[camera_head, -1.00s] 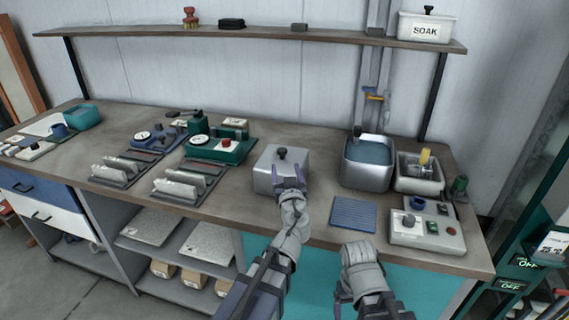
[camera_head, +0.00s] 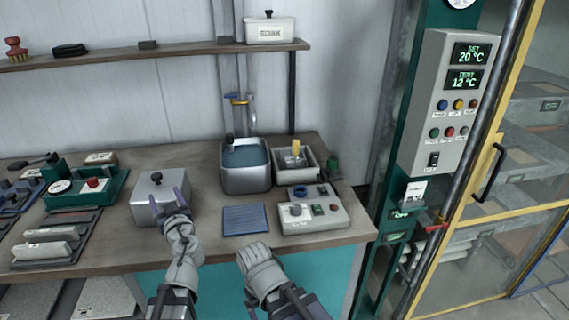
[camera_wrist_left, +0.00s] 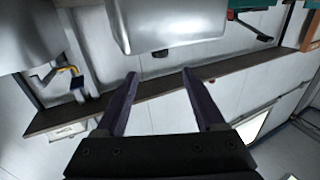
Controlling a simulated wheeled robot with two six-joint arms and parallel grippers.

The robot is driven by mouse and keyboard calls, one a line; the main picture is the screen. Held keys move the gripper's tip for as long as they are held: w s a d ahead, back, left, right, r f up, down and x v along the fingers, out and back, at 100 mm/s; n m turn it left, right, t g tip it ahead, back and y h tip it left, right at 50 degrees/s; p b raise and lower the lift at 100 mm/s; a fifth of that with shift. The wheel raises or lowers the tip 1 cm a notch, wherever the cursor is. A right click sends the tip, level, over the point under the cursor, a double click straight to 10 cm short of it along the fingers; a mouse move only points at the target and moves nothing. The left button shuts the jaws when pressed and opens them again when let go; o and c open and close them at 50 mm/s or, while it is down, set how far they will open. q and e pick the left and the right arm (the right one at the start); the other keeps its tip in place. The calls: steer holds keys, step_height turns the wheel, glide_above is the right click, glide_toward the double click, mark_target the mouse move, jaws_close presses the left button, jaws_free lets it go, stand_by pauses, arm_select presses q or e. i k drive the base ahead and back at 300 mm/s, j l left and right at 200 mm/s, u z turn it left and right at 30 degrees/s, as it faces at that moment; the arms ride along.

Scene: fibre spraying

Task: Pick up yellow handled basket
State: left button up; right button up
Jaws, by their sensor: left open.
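A yellow handle (camera_head: 296,148) stands up in a small pale open tank (camera_head: 312,177) at the right end of the bench in the head view. The basket below the handle is mostly hidden by the tank walls. My left gripper (camera_head: 167,202) is open and empty, at the front of a silver lidded box (camera_head: 146,209), well left of the tank. Its two dark fingers (camera_wrist_left: 160,74) also show apart in the left wrist view. My right gripper (camera_head: 258,268) is low in front of the bench edge, and its fingers cannot be made out.
A silver bath of liquid (camera_head: 246,179) stands just left of the tank. A control box (camera_head: 312,217) and a blue ribbed mat (camera_head: 245,219) lie in front. A shelf (camera_head: 110,55) runs above. A green post with a panel (camera_head: 447,100) and a glass-doored cabinet stand right.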

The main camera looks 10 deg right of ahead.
mark_target(296, 148)
steer(key=i+z, duration=0.15)
steer(key=z, duration=0.25)
steer(key=i+j+z, duration=0.1)
steer(key=z, duration=0.3)
steer(key=j+z, duration=0.2)
steer(key=z, duration=0.2)
steer(key=i+j, duration=0.05)
